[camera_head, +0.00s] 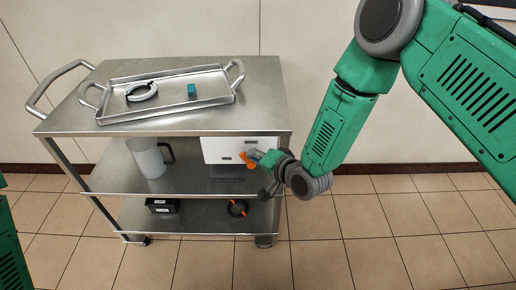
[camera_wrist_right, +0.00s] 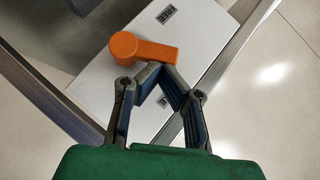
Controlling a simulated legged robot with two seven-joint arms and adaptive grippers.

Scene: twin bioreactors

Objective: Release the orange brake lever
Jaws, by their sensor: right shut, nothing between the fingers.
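The orange brake lever (camera_wrist_right: 140,48) sits on a white box (camera_wrist_right: 205,60) and shows in the right wrist view with its round hub at left and its arm pointing right. A label reading FREE lies above it on the box; a second label below is partly hidden by my finger. In the head view the lever (camera_head: 246,160) is small against the white box (camera_head: 225,148) on the cart. My right gripper (camera_wrist_right: 160,70) is shut and empty, its fingertips at the lower edge of the lever's arm; I cannot tell whether they touch. My left gripper is out of view.
The steel cart (camera_head: 265,95) carries a tray (camera_head: 165,108) with a white ring-shaped part and a teal block on top. A white jug (camera_head: 146,158) stands on the middle shelf. A black box (camera_head: 162,206) and a dark ring (camera_head: 238,208) lie below. The floor at right is clear.

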